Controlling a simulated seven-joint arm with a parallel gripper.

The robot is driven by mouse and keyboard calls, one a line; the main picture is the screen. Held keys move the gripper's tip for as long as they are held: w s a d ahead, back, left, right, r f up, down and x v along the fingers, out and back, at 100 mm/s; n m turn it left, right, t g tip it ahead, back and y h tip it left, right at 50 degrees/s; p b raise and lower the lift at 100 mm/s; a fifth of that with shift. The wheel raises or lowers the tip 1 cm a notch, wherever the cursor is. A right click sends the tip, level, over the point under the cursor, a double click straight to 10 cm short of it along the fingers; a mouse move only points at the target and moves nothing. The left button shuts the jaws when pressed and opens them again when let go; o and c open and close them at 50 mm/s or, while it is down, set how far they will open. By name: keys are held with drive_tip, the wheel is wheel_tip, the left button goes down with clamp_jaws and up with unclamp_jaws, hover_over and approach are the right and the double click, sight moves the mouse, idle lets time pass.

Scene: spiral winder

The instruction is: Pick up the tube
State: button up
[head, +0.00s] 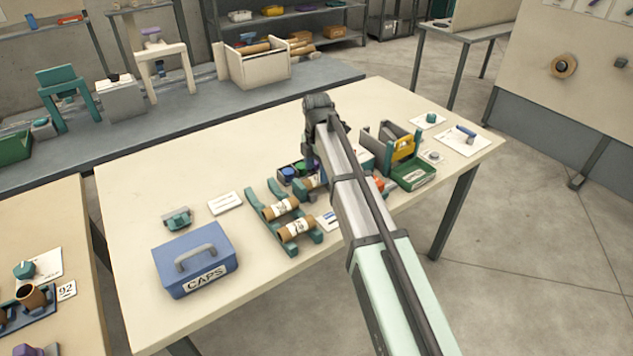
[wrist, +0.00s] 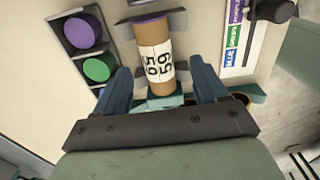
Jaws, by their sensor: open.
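In the wrist view a brown cardboard tube (wrist: 160,87) with a white label and dark digits lies in a teal holder (wrist: 172,101), one purple end at the top. My gripper (wrist: 161,76) is open, its two blue fingers on either side of the tube, with gaps visible. I cannot tell how far the fingertips are above it. In the head view two labelled tubes, a rear one (head: 280,207) and a front one (head: 297,228), lie across a green rack (head: 268,222). Another tube (head: 313,182) is partly hidden behind my arm.
A cap tray with a purple cap (wrist: 82,30) and a green cap (wrist: 97,68) is left of the tube. A colour-name card (wrist: 235,30) is on the right. The table's back left is clear.

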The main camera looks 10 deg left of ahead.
sight(316, 176)
wheel_tip(316, 176, down, 4)
drive_tip(key=shift+w+a+f, duration=0.1)
drive_tip(key=shift+w, duration=0.05)
drive_tip(key=c, duration=1.1)
drive_tip(key=shift+c, duration=0.2)
